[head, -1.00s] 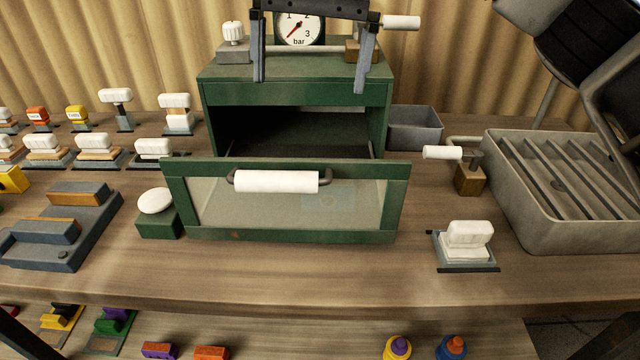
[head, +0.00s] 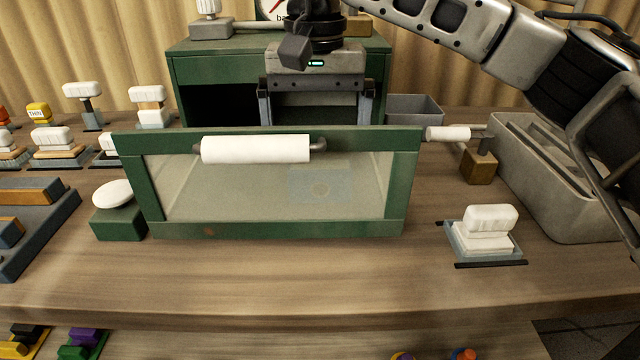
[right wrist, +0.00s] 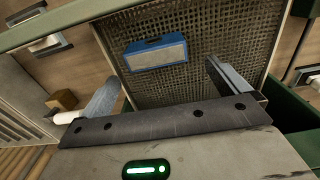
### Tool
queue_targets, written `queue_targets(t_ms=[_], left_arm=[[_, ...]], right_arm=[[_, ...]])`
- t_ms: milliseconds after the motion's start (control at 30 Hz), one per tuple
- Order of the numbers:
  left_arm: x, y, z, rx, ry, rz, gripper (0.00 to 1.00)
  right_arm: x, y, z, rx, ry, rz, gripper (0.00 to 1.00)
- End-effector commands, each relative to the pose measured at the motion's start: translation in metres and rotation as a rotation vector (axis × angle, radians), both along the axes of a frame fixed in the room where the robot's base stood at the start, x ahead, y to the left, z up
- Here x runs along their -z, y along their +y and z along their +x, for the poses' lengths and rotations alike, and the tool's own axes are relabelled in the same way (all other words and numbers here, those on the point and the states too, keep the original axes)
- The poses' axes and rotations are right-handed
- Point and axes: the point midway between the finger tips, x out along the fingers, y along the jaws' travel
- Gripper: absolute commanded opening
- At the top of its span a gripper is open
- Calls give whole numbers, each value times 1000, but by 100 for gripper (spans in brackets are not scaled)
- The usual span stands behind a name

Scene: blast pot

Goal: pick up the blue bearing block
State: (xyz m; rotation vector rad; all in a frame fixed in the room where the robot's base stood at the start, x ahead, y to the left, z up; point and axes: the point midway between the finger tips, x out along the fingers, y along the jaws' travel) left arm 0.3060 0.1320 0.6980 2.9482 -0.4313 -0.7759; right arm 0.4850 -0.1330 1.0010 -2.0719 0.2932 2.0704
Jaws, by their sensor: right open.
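In the head view my right gripper (head: 315,108) points down behind the front of the green cabinet's pulled-out drawer (head: 140,190). A faint bluish patch (head: 320,186) shows through the drawer's window; I cannot tell if it is the block. My left gripper is out of view.
The green cabinet (head: 210,70) is behind. A white-handled tool (head: 448,133), a grey slotted bin (head: 560,200) and a white stamp-like piece (head: 488,220) are at right. The front table strip is clear.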

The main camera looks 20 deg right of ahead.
Motion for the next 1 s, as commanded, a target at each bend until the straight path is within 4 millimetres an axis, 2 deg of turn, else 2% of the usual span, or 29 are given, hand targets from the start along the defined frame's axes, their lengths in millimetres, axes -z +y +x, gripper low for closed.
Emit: queue_targets(t_ms=[167, 500, 767, 800, 967, 1000], left_arm=[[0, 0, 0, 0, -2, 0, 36], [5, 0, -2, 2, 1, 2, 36], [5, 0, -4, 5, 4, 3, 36], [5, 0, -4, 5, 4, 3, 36], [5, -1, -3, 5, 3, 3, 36], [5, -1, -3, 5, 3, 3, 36]], right_arm=[[12, -1, -1, 0, 1, -1, 100], [56, -4, -8, 0, 1, 0, 100], [59, -3, -8, 0, 1, 0, 100], [59, -3, -8, 0, 1, 0, 94], [59, -3, -8, 0, 1, 1, 50], [59, -3, -8, 0, 1, 1, 45]])
